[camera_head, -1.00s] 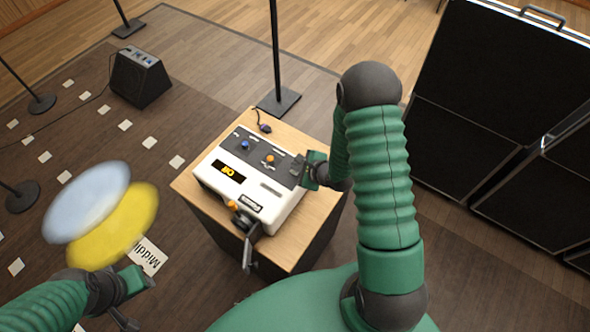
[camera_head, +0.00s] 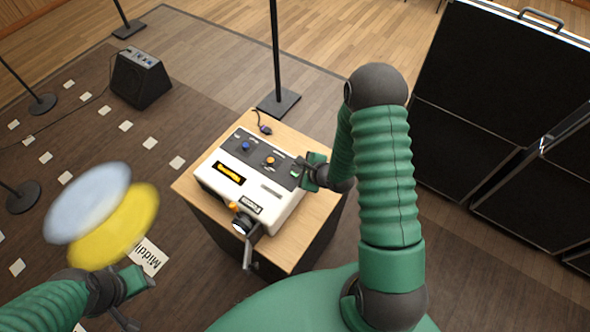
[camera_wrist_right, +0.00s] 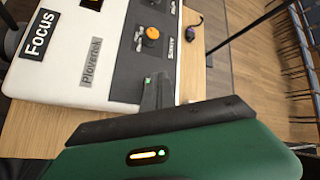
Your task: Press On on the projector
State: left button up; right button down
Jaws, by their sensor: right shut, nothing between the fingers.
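The projector (camera_head: 262,205) is a white box with a dark control panel (camera_head: 253,149), a lens at its near side and a display (camera_head: 229,173) lit with a yellow band. It also shows in the wrist view (camera_wrist_right: 75,93). My right gripper (camera_head: 299,166) is shut and empty at the panel's right end. In the wrist view its dark fingers (camera_wrist_right: 158,92) reach the panel, beside a small green-lit spot (camera_wrist_right: 148,80). Whether they touch the panel is hard to tell. My left gripper (camera_head: 132,302) is at the lower left, away from the projector; its jaws are unclear.
The projector stands on a wood-topped stand (camera_head: 318,224). A purple-tipped cable (camera_head: 264,128) lies at its back edge. Blue (camera_head: 88,200) and yellow (camera_head: 120,228) discs show at left. Black cases (camera_head: 490,90) stand at right, and a pole base (camera_head: 278,102) behind.

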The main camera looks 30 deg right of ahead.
notch_tip(320, 180, up, 6)
jog(key=p, duration=0.6)
jog(key=shift+f, duration=0.1)
